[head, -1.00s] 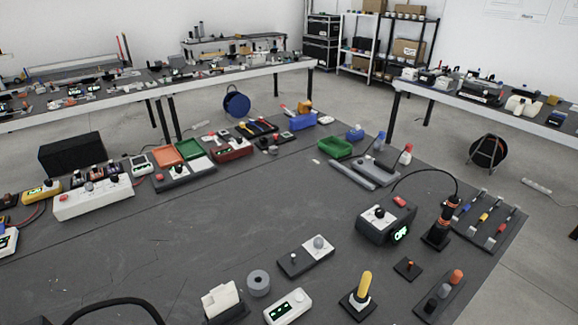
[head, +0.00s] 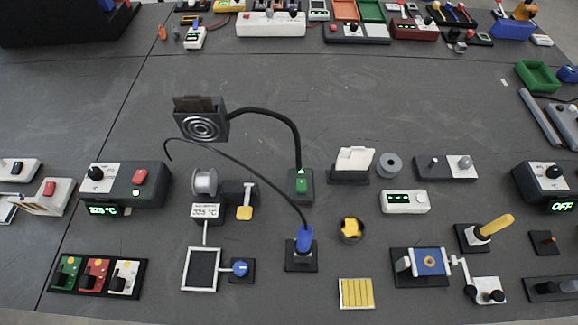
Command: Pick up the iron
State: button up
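What looks like a soldering iron with a blue handle (head: 305,238) stands upright in a small dark square holder (head: 301,256) near the lower middle of the head view. A thin black cable arcs from its top up and to the left. A dark station (head: 128,187) with a red button, a knob and a lit green display sits to the left. Another station (head: 546,184) reading OFF is at the right edge. My gripper is not in view.
A fume fan (head: 202,121) on a curved black arm stands behind the iron. A yellow sponge or pad (head: 355,293), a tip cleaner (head: 350,229) and a yellow-handled tool (head: 492,227) lie to the right. The bench behind the fan is largely clear.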

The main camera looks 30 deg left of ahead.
aim_at(302, 247)
jog(key=u, duration=0.8)
